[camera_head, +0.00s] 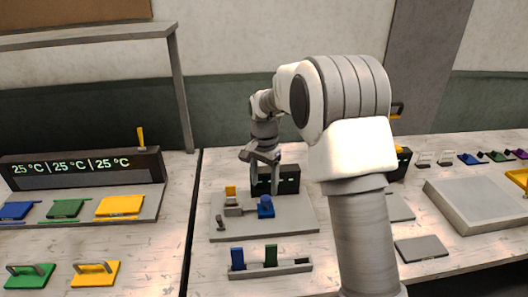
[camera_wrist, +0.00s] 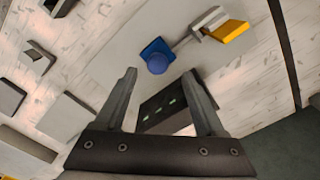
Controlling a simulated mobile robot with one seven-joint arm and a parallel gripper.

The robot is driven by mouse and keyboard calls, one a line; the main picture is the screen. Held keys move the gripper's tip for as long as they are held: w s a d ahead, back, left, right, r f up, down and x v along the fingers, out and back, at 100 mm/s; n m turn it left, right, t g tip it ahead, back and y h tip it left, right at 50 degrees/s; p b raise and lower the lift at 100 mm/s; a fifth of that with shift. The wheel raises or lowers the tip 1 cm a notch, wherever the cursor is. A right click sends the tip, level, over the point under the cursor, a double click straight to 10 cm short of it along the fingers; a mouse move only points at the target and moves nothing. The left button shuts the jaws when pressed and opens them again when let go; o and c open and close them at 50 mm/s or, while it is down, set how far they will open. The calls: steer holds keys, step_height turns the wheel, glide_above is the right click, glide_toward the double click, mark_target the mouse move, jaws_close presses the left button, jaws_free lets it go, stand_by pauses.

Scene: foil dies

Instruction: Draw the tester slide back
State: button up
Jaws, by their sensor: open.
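The tester stands on a grey base plate (camera_head: 295,222) in the middle of the bench. Its blue slide with a round blue knob (camera_head: 265,205) sits near the middle of the plate. It also shows in the wrist view (camera_wrist: 157,62), just beyond and between my fingertips. A grey block with a yellow piece (camera_head: 231,191) stands to its left, and a thin rod seems to join the two. A dark display box (camera_head: 290,180) stands behind. My gripper (camera_head: 264,188) is open and empty above the tester, fingers pointing down. Its fingers are spread in the wrist view (camera_wrist: 161,76), apart from the knob.
A rack (camera_head: 293,268) with a blue and a green die is in front of the plate. A small dark lever (camera_head: 220,222) stands at the plate's left front. The temperature unit (camera_head: 85,168) and colored plates are left. A grey tray (camera_head: 475,204) is right.

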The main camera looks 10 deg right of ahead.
mark_target(264, 198)
step_height(264, 198, up, 12)
steer(key=shift+r+p, duration=0.25)
steer(key=shift+p, duration=0.2)
steer(key=s+d+r+n+t, duration=0.2)
steer(key=s+r, duration=0.2)
steer(key=s, duration=0.4)
steer(key=s+d+r+n+t, duration=0.1)
steer(key=s+d+r+n, duration=0.15)
steer(key=s+r, duration=0.4)
steer(key=s+d+f+n+t, duration=0.1)
steer(key=s+f+n, duration=0.1)
steer(key=s, duration=0.6)
steer(key=s+d+f+n+t, duration=0.1)
steer(key=s+f, duration=0.3)
steer(key=s, duration=0.5)
steer(key=shift+f+n+t, duration=0.25)
steer(key=shift+n+t, duration=0.05)
steer(key=shift+n, duration=0.45)
